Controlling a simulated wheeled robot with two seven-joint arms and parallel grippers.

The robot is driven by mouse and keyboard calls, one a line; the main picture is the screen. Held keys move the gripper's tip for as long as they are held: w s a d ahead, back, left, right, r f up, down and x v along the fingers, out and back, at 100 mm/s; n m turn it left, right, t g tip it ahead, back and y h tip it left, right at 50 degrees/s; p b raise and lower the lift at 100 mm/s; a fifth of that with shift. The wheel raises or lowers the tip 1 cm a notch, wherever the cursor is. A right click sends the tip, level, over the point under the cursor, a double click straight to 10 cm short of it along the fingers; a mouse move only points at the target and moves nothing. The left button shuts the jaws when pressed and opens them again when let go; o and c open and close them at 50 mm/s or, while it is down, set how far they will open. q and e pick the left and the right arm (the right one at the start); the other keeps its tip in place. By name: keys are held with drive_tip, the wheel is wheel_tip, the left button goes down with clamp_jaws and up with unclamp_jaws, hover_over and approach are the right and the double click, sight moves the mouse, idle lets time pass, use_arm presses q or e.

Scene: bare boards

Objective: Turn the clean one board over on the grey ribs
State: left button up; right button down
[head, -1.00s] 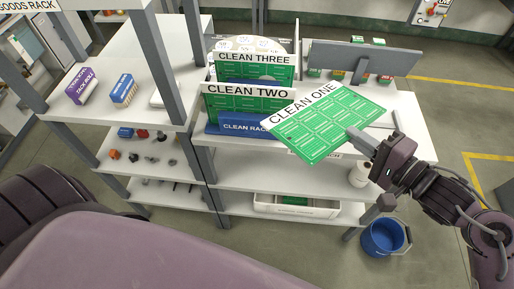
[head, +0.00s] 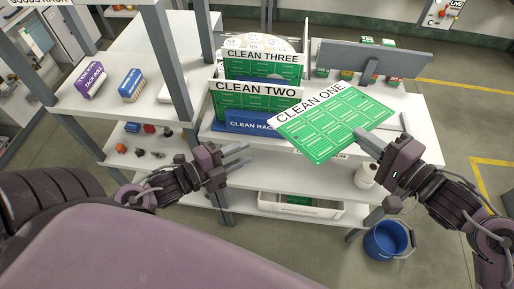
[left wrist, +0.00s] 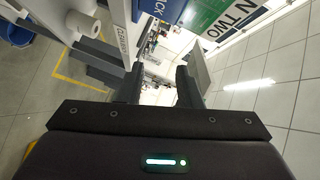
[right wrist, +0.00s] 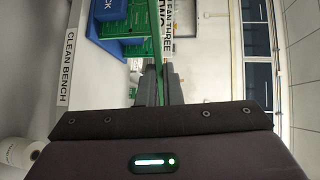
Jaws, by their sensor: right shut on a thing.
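The clean one board (head: 335,125) is a green panel with a white labelled strip, held tilted above the bench with its lettering facing up. My right gripper (head: 362,143) is shut on its lower right edge. In the right wrist view a green board is edge-on between the fingers (right wrist: 159,85). My left gripper (head: 240,156) is open and empty, in front of the bench edge, to the left of the board and apart from it. It also shows open in the left wrist view (left wrist: 158,85). I cannot clearly make out the grey ribs; the held board covers part of the bench.
The clean two board (head: 258,101) and clean three board (head: 262,69) stand in the blue clean rack (head: 250,122). A grey panel (head: 375,59) stands behind. A grey shelf post (head: 186,60) rises left of the rack. A blue bucket (head: 387,241) is on the floor.

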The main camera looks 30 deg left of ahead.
sight(310, 130)
use_arm(q)
drive_tip(key=s+d+r+m+h, duration=0.2)
drive_tip(key=d+r+m+h, duration=0.3)
drive_tip(key=r, duration=0.4)
drive_tip(key=shift+n+y, duration=0.6)
drive_tip(key=x, duration=0.8)
drive_tip(key=d+x, duration=0.1)
drive_tip(key=x, duration=0.3)
drive_tip(key=shift+s+f, duration=0.15)
drive_tip(key=shift+f, duration=0.05)
clamp_jaws()
use_arm(e)
drive_tip(key=shift+s+a, duration=0.1)
drive_tip(key=c, duration=1.5)
unclamp_jaws()
